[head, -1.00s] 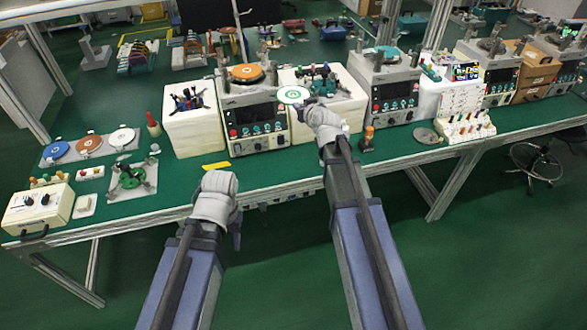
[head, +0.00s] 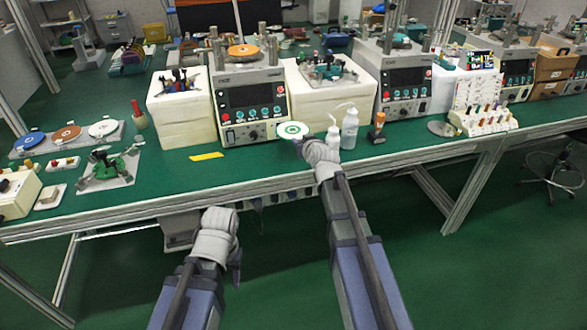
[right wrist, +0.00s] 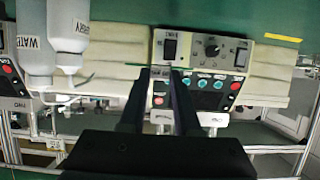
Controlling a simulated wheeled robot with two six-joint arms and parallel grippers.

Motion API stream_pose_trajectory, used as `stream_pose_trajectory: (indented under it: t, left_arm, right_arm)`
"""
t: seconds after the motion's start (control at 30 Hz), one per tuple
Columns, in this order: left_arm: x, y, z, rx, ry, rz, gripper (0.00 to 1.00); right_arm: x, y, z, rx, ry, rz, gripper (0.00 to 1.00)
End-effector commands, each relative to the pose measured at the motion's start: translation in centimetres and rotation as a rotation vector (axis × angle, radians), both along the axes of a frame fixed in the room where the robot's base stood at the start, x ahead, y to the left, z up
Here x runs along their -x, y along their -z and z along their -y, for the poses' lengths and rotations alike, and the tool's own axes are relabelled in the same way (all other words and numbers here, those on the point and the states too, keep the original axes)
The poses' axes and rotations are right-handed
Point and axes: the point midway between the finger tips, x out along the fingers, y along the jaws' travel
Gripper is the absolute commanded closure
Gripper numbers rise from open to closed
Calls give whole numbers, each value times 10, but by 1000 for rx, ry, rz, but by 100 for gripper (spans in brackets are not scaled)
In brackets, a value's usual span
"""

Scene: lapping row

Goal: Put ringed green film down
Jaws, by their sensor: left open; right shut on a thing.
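The ringed green film (head: 292,130), a white disc with a green ring, is in my right gripper (head: 305,141) in the head view. It appears in front of the lower right corner of the near lapping machine (head: 252,100), over the table. In the right wrist view my right gripper's dark fingers (right wrist: 165,82) are close together, and the film (right wrist: 115,64) shows only as a thin green edge-on line. Whether it touches the table cannot be told. My left gripper (head: 236,268) is open and empty, low in front of the table edge.
Two white bottles (head: 349,128) stand right of the film. A yellow strip (head: 206,156) lies on the green table (head: 250,172). Blue, brown and white discs lie on a grey plate (head: 48,143) at left. The tabletop front is mostly clear.

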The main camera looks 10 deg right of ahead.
Motion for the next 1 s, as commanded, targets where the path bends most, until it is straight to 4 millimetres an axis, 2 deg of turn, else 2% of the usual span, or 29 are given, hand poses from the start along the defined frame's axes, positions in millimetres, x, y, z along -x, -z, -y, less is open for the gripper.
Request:
stream_pose_trajectory:
  t: [0.27,0.63,0.87,1.0]
  left_arm:
    - [0,11,0,0,0,0,50]
    - [0,63,0,0,0,0,50]
    - [0,65,0,0,0,0,50]
    - [0,76,0,0,0,0,50]
  right_arm:
    - [0,11,0,0,0,0,100]
    - [0,63,0,0,0,0,100]
    - [0,65,0,0,0,0,100]
    - [0,76,0,0,0,0,100]
